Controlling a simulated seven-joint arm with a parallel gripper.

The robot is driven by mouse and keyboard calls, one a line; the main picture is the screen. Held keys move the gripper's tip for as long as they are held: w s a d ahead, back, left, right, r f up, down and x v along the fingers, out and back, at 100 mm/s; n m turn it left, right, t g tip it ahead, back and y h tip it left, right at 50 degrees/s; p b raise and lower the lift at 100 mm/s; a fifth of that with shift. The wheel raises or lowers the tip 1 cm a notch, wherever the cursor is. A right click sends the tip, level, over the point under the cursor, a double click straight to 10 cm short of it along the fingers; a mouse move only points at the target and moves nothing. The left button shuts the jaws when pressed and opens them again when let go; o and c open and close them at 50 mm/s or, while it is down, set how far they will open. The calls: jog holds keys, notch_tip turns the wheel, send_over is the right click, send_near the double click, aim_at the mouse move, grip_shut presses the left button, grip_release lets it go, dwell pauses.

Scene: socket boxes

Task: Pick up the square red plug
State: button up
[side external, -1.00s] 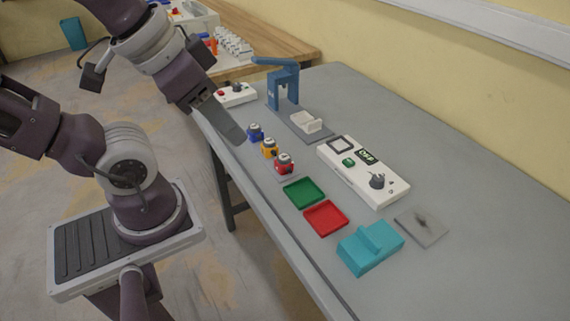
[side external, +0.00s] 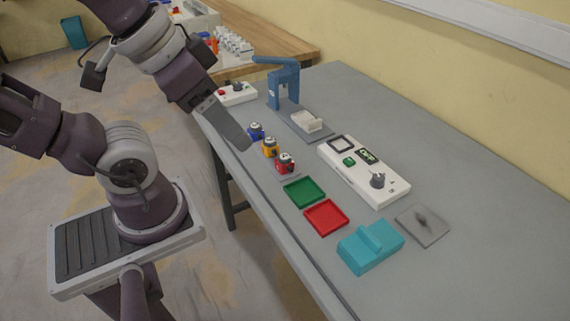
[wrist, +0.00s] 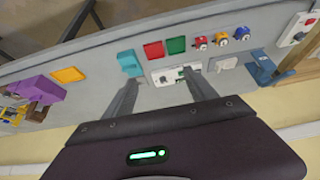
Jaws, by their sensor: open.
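The red plug (side external: 285,163) stands at the near end of a short row on the table, beside a yellow plug (side external: 270,147) and a blue plug (side external: 255,131). In the wrist view the red plug (wrist: 200,42) is small and lies beyond the fingers, right of the green tray. My gripper (side external: 240,140) is above the table's near edge, by the blue and yellow plugs in the side picture. In the wrist view its two fingers (wrist: 158,92) are spread wide with nothing held between them. The plug's exact shape is too small to tell.
A green tray (side external: 304,191) and a red tray (side external: 326,217) lie near the plugs. A white control box (side external: 345,172), a teal block (side external: 370,250) and a blue press (side external: 284,85) stand around them. Bare table (side external: 480,180) lies toward the wall.

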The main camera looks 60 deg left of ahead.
jog(key=n+g, duration=0.6)
jog(key=n, duration=1.2)
send_over(285, 156)
jog(key=f, duration=2.2)
jog(key=shift+w+a, duration=0.15)
jog(key=shift+a, duration=0.15)
jog(key=f, duration=0.7)
jog(key=shift+d, duration=0.2)
jog(key=shift+r, duration=0.1)
grip_shut()
